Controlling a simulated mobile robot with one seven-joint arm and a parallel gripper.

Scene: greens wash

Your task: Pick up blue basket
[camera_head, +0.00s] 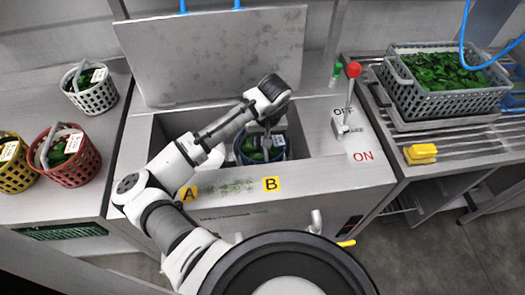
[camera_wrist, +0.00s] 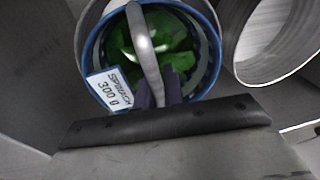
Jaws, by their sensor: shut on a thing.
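The blue basket (camera_head: 244,156) sits inside the sink basin, toward its right part, with green leaves and a white tag in it. In the wrist view, the blue basket (camera_wrist: 213,62) shows its round rim, spinach leaves and a label reading "SPINACH 300 g". A grey handle (camera_wrist: 143,42) arches across it. My gripper (camera_head: 266,137) reaches down into the basin over the basket. In the wrist view, my gripper's dark fingers (camera_wrist: 157,94) are shut on the handle. The basket's underside is hidden, so I cannot tell whether it touches the basin floor.
A white basket (camera_head: 97,97), a red basket (camera_head: 80,172) and a yellow basket (camera_head: 14,178) stand on the left counter. A raised metal lid (camera_head: 210,55) is behind the basin. A red-knobbed lever (camera_head: 353,71) stands right of it. A grey crate (camera_head: 455,102) of leaves and a yellow block (camera_head: 421,154) are farther right.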

